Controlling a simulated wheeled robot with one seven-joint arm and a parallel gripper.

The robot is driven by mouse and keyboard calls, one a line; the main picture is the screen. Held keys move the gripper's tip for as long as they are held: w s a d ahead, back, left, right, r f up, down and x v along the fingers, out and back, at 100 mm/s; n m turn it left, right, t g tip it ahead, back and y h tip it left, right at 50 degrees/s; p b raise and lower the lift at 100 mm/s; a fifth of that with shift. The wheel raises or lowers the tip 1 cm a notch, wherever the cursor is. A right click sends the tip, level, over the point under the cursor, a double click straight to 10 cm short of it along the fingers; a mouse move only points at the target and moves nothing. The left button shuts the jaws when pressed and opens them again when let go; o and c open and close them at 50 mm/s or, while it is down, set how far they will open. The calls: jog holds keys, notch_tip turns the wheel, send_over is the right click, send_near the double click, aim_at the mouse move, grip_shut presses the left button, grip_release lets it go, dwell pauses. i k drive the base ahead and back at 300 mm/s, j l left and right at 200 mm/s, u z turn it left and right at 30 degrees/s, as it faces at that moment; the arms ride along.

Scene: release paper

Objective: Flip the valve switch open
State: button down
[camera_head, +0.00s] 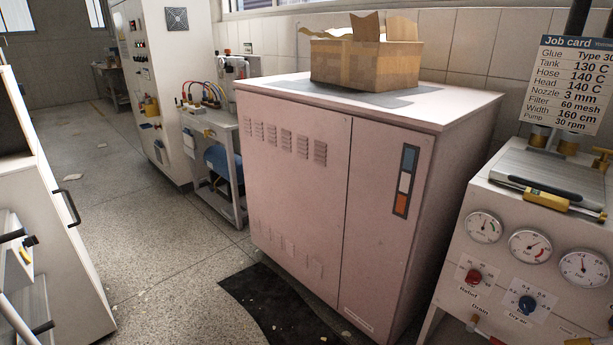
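No single part is marked as the valve switch. A yellow lever-like part (546,199) lies across the front top edge of the white gauge unit (455,258) at the right. Below the gauges are a red knob (473,277) labelled Relief and a blue knob (526,304). A small fitting (473,322) sits by the Drain label, near the bottom edge. I cannot tell whether any of these is open or shut. My gripper is not in view.
A large pinkish cabinet (296,196) stands in the middle with an open cardboard box (366,62) on top. A bench with coloured hoses (207,92) stands behind it to the left. A white cabinet (50,215) is at the left edge.

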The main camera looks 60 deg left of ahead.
aim_at(22, 252)
jog(key=u, duration=4.15)
jog(key=i+j, duration=0.1)
jog(key=i, duration=0.6)
jog(key=i+j+z, duration=0.15)
jog(key=i, duration=0.5)
